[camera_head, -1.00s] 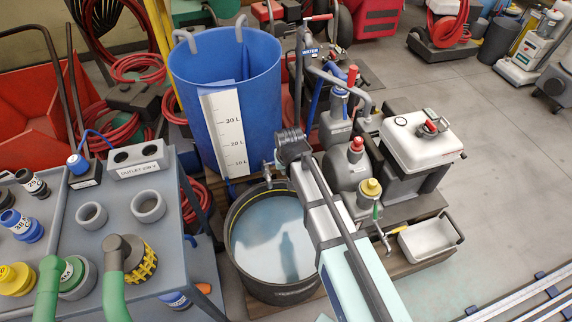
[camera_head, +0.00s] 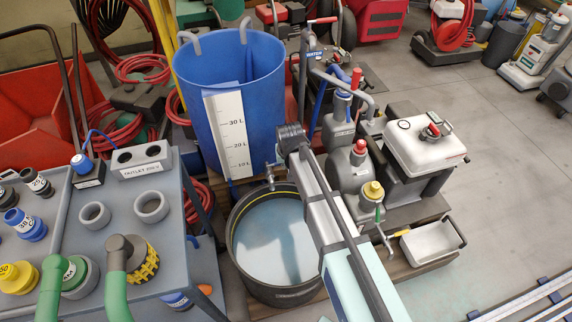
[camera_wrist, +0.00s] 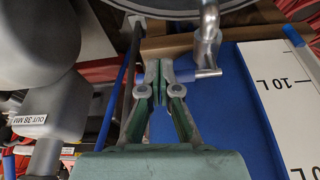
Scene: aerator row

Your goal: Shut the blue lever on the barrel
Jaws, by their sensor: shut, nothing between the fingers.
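The blue barrel (camera_head: 225,75) stands behind a black tub, with a white litre scale on its front. A grey metal tap (camera_head: 270,174) sticks out low on the barrel, above the tub. My arm hides the fingers in the head view.
The black tub (camera_head: 236,252) holds water under the tap. A grey bench (camera_head: 118,240) with hose fittings is at left. Open floor lies at right.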

